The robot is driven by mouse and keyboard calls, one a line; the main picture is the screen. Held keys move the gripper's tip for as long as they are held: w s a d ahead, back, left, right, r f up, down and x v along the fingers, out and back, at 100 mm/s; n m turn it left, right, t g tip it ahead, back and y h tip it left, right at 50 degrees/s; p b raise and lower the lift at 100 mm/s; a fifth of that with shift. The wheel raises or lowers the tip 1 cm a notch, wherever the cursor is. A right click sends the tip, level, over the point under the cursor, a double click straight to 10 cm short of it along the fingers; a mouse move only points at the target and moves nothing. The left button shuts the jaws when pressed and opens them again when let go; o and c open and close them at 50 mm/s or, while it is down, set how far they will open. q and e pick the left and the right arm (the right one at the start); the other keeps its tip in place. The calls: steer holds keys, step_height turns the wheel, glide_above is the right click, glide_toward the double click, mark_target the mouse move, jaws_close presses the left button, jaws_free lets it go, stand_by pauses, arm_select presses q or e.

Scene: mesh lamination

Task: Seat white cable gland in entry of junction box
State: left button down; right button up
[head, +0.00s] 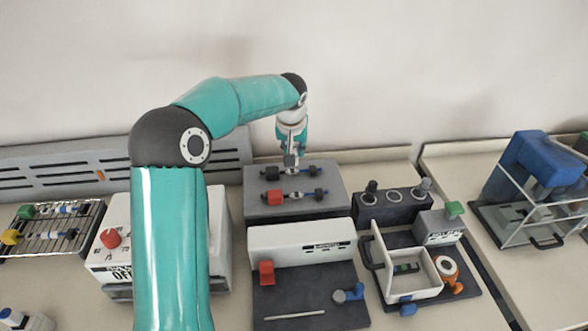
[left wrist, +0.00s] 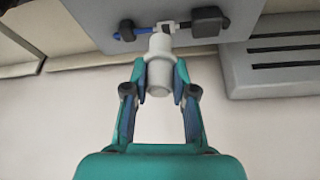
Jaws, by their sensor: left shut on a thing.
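My left gripper (head: 291,143) is shut on a white cylindrical piece, the cable gland (left wrist: 160,78), with one finger on each side. In the left wrist view the gland's far end overlaps a small white piece on a grey block (left wrist: 95,20); I cannot tell whether they touch. In the head view the gripper hangs over the back of this grey block (head: 330,202), and the gland is hard to make out. An open white box (head: 429,282) with a dark and green strip inside stands front right; it looks like the junction box. My right gripper is not in view.
Black and red connectors lie on the grey block. A dark block (head: 397,211) with round openings stands right of it. A white case (head: 300,241) with a red block (head: 266,272) is in front. The wall is close behind.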

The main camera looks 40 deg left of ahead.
arm_select(q)
steer(key=shift+f+p, duration=0.3)
steer(key=shift+f, duration=3.3)
steer(key=c, duration=1.4)
jaws_free()
steer(key=shift+f, duration=0.15)
steer(key=o, duration=0.5)
steer(key=shift+c, duration=0.2)
